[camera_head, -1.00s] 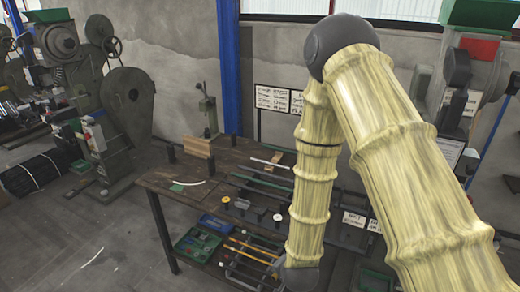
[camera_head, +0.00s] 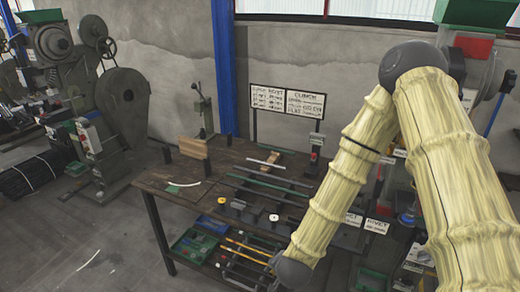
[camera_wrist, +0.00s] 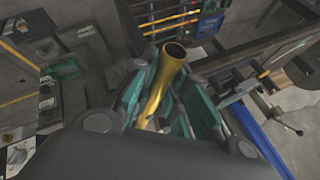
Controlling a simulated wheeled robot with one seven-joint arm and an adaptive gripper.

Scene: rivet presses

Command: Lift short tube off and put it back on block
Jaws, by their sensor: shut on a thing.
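A brass-coloured short tube (camera_wrist: 168,75) stands between the teal fingers of my gripper (camera_wrist: 160,95) in the wrist view. Its open, slightly flared end points up in the picture and its lower part is partly hidden by the fingers. My gripper is shut on it. The tube appears clear of the surfaces below. In the head view, my gripper and the tube are hidden behind my arm. I cannot tell which thing is the block: a wooden piece (camera_head: 194,147) stands at the bench's back left, and a green piece (camera_wrist: 65,68) shows left in the wrist view.
The dark workbench (camera_head: 160,182) holds long bars and small parts. Below it are a green bin (camera_head: 195,243) and yellow rods. Sign boards (camera_head: 287,102) stand behind it. Press machines (camera_head: 120,100) stand at left. Grey floor lies open at the front left.

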